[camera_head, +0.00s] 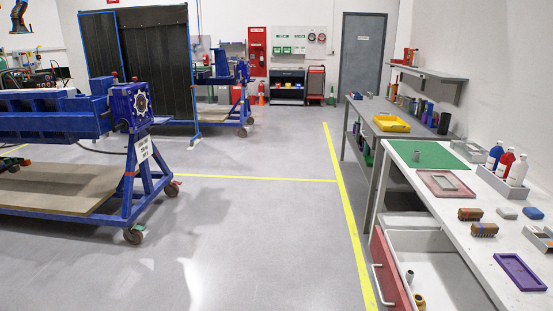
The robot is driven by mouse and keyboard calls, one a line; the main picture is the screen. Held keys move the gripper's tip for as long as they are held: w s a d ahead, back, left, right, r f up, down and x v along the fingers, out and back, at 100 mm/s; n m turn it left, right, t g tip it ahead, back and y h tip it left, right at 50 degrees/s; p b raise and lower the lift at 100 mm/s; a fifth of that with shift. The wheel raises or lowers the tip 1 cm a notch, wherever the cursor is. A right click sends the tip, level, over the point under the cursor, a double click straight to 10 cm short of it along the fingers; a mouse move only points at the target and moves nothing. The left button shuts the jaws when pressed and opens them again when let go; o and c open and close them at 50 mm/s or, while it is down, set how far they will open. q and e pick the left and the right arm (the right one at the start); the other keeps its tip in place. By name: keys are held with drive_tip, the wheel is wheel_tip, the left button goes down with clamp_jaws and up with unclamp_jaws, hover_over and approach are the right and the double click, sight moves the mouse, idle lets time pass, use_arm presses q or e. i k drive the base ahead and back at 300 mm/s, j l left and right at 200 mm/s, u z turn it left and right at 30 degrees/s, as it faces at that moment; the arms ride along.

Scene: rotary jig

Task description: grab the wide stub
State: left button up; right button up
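Several short cylinders could be stubs, and I cannot tell for sure which is the wide one. A grey cylinder (409,277) stands in the open drawer (440,275) at the lower right. A small grey cylinder (416,156) stands on the green mat (428,155) on the workbench. Neither of my grippers is in view.
The white workbench (478,222) runs along the right, with brushes (484,230), a purple tray (520,272), a pink tray (446,184) and a bottle rack (503,184). The drawer's red front (385,270) juts into the aisle. A blue rotary jig (130,108) stands left. The middle floor is clear.

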sight(416, 154)
drive_tip(key=i+j, duration=0.1)
drive_tip(key=i, duration=0.75)
drive_tip(key=i+j+z, duration=0.1)
drive_tip(key=i, duration=0.75)
drive_tip(key=i+z, duration=0.75)
drive_tip(key=i+j+z, duration=0.15)
drive_tip(key=z, duration=0.25)
drive_tip(key=i+j+z, duration=0.35)
drive_tip(key=k+l, duration=0.05)
drive_tip(key=l, duration=0.05)
